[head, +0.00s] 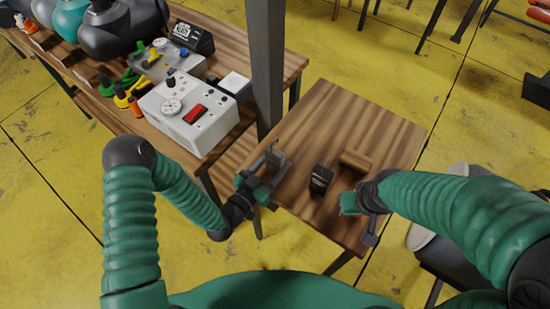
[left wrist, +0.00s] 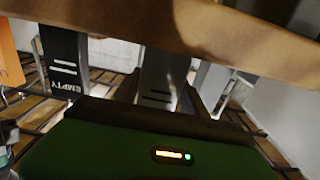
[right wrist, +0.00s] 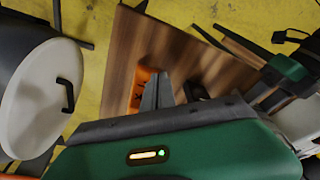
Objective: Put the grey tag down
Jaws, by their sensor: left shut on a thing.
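The grey tag (head: 274,158) is upright in my left gripper (head: 266,174), above the left edge of the small wooden table (head: 380,118). The left jaws are shut on it. In the left wrist view, a grey piece with dark stripes (left wrist: 160,82) shows in the middle, in front of the gripper body. My right gripper (head: 356,207) is over the front right part of the table. In the right wrist view its grey fingers (right wrist: 158,92) are close together, with nothing visible between them.
An orange piece (right wrist: 143,88) shows beside the right fingers. A dark post (head: 266,65) rises behind the table. A bench with a white control box (head: 185,112) is left. The table's back is clear.

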